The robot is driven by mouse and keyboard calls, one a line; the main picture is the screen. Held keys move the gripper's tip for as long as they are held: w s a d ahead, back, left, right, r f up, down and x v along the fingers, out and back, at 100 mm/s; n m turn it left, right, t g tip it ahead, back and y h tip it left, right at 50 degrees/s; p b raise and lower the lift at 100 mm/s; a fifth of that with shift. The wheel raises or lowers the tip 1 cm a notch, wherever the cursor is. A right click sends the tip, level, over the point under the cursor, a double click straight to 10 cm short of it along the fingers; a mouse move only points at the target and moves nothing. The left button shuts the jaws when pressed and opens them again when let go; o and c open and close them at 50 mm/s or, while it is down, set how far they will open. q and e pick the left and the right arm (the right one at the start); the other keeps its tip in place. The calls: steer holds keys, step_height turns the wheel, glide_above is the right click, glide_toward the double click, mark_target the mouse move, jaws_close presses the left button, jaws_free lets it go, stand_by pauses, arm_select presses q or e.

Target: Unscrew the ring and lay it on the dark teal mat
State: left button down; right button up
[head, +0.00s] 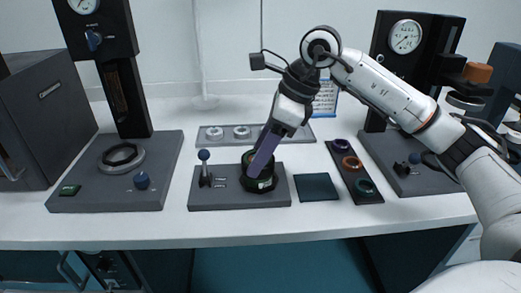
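A dark ring-shaped fixture (264,186) with green edges sits on a grey base plate (225,198) at the middle of the table. The ring itself cannot be told apart clearly from its mount. My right gripper (256,170) points down into this fixture from above, its purple fingers tilted and overlapping in the picture. I cannot tell whether the fingers are open or shut on the ring. The dark teal mat (316,187) lies bare just right of the base plate. My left gripper is not in view.
A ball-topped lever (204,168) stands on the same plate. A dark tray (348,165) holds several coloured rings right of the mat. A grey plate with silver rings (215,134) lies behind. Tall dark instruments stand left (120,90) and right (410,50).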

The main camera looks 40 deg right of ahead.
steer(key=shift+s+a+n+g+y+p, duration=0.15)
steer(key=shift+n+g+y+p, duration=0.3)
steer(key=shift+n, duration=0.65)
steer(key=shift+a+f+n, duration=0.1)
steer(key=shift+f+n, duration=0.05)
steer(key=shift+n, duration=0.25)
steer(key=o, duration=1.2)
steer(key=shift+c, duration=0.6)
